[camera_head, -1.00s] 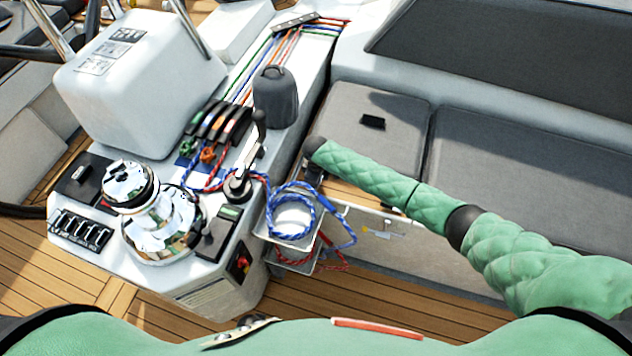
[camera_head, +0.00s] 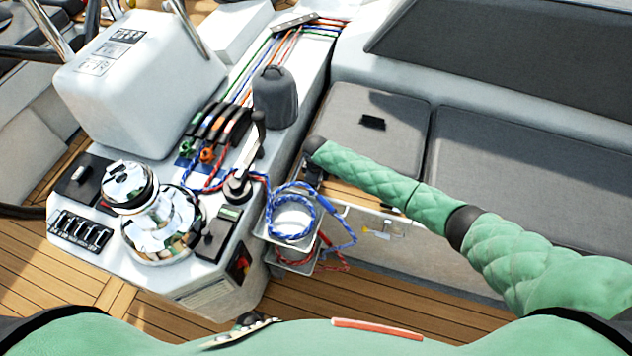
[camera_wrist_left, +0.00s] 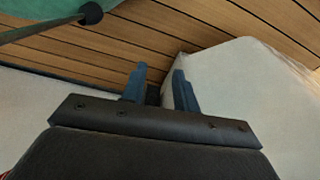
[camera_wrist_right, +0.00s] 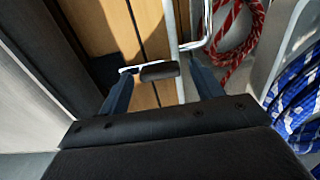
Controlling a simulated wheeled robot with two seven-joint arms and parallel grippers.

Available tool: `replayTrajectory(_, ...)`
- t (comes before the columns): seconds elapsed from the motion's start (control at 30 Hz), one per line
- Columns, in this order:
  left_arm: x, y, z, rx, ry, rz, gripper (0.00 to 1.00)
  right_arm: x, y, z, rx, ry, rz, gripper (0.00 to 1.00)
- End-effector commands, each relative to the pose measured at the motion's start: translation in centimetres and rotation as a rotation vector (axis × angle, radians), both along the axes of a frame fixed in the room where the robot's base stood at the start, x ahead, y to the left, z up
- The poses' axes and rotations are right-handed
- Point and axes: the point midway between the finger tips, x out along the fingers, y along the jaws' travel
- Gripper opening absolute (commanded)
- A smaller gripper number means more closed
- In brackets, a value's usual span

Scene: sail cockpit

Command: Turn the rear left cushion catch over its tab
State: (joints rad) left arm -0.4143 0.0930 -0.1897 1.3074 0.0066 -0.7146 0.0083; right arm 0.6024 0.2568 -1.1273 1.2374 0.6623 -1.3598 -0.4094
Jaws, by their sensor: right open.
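In the right wrist view, a small dark catch (camera_wrist_right: 160,71) with a bright metal end lies crosswise over a wooden strip, between my finger lines. My right gripper (camera_wrist_right: 163,82) is open around the space where it shows. I cannot tell whether either finger touches it. The catch cannot be made out there. In the left wrist view, my left gripper (camera_wrist_left: 159,76) is open and empty, near a pale surface and the wooden deck.
A metal-framed holder (camera_head: 290,238) with blue and red rope coils stands close to my right gripper. The console carries a chrome winch (camera_head: 160,215) and a lever (camera_head: 240,180). A second grey cushion (camera_head: 520,170) lies to the right. The wooden deck (camera_head: 390,305) in front is clear.

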Motion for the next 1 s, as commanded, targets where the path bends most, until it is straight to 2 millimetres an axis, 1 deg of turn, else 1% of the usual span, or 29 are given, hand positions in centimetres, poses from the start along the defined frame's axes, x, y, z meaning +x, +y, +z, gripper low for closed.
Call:
replayTrajectory(0.17,-0.4,-0.5,-0.2,-0.003,0.016,0.003,0.30,0.1,0.0,1.2,0.002,-0.002,0.000,0.65)
replayTrajectory(0.23,0.6,-1.3,1.3,-0.013,0.007,0.005,0.30,0.1,0.0,2.1,0.003,-0.002,0.000,0.65)
replayTrajectory(0.27,0.8,-1.5,1.6,-0.015,0.006,0.005,0.30,0.1,0.0,2.6,0.002,-0.002,0.001,0.65)
replayTrajectory(0.4,1.1,-1.7,2.9,-0.017,0.017,0.008,0.30,0.0,0.0,4.8,0.003,-0.002,0.001,0.65)
replayTrajectory(0.6,1.5,-1.9,4.3,-0.018,0.025,0.010,0.30,0.1,-0.1,7.1,0.001,0.000,0.000,0.65)
replayTrajectory(0.73,1.5,-2.0,4.7,-0.019,0.027,0.011,0.30,0.1,-0.1,7.7,0.001,-0.001,0.000,0.65)
replayTrajectory(1.0,1.5,-1.9,4.8,-0.019,0.028,0.011,0.30,0.0,-0.1,7.8,0.000,0.000,0.000,0.65)
